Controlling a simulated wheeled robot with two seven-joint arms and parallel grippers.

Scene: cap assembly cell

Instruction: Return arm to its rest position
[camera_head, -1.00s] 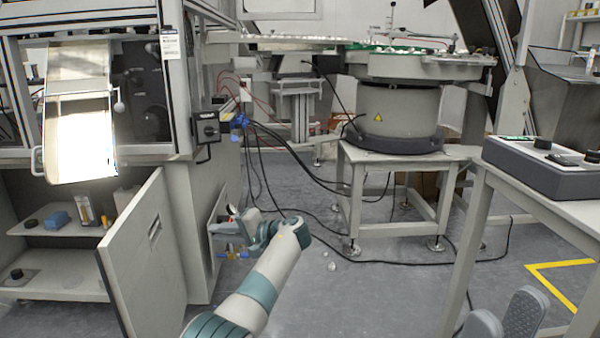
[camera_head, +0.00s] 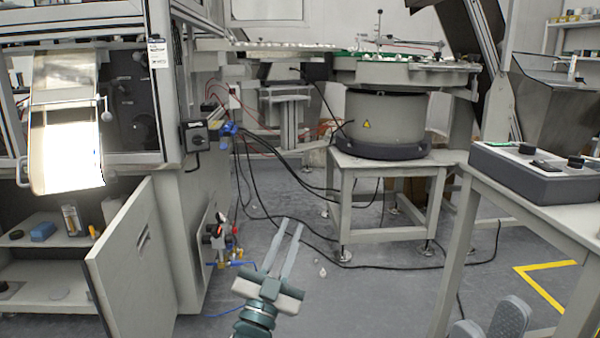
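My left gripper (camera_head: 291,221) is in the lower middle of the head view, with its arm coming up from the bottom edge. Its two long thin fingers point up and away over the grey floor, with a clear gap between them. It is open and holds nothing. It appears clear of the cabinet on its left and the feeder stand beyond it.
An open cabinet door (camera_head: 133,258) stands at the left. Valves and hoses (camera_head: 222,240) are on the cabinet's side. A bowl feeder (camera_head: 385,118) sits on a stand behind. A table with a control box (camera_head: 535,175) is at right.

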